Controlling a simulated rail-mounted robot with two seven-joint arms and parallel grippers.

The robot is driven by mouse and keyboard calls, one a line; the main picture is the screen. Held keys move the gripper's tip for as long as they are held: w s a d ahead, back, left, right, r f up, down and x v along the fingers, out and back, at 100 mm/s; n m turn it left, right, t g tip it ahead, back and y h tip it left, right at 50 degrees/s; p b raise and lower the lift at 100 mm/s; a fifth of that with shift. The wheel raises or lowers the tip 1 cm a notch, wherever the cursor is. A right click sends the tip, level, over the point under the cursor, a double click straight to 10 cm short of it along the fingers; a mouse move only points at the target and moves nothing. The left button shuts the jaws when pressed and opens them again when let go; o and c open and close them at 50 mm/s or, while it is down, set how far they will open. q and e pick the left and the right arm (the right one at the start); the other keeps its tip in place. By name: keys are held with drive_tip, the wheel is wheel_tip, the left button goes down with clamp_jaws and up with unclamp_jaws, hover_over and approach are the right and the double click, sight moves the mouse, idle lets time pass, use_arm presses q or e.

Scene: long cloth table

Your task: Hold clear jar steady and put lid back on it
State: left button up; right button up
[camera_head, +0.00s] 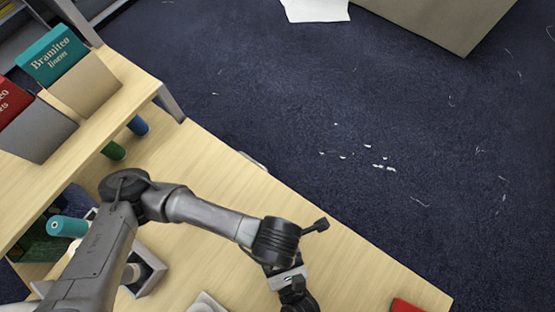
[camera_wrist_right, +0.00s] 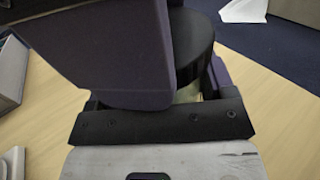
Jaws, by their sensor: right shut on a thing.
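My left gripper (camera_head: 297,296) comes in at the bottom edge of the head view, pointing down, with its fingertips cut off. My right gripper (camera_wrist_right: 160,115) shows only in the right wrist view, its jaws shut around what looks like the clear jar (camera_wrist_right: 188,93); only a small pale see-through patch of it shows. A dark round piece (camera_wrist_right: 197,42), which looks like the lid, stands just above that patch. I cannot tell whether it rests on the jar.
A grey box (camera_head: 150,272) stands on the wooden table (camera_head: 345,265) left of my left gripper. A white item (camera_head: 205,303) lies at the bottom edge, a red item (camera_head: 405,306) at the right. A shelf with boxes stands at the left. Bare tabletop lies between.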

use_arm(q)
drive_tip(key=shift+f, duration=0.4)
idle(0.5)
drive_tip(key=shift+w+a+f, duration=0.1)
drive_tip(key=shift+a+f, duration=0.1)
drive_tip(key=shift+f, duration=0.45)
idle(0.4)
drive_tip(key=shift+r, duration=0.4)
drive_tip(key=shift+r, duration=0.3)
idle(0.4)
drive_tip(key=shift+f, duration=0.45)
idle(1.2)
drive_tip(key=shift+r, duration=0.15)
drive_tip(key=shift+r, duration=0.15)
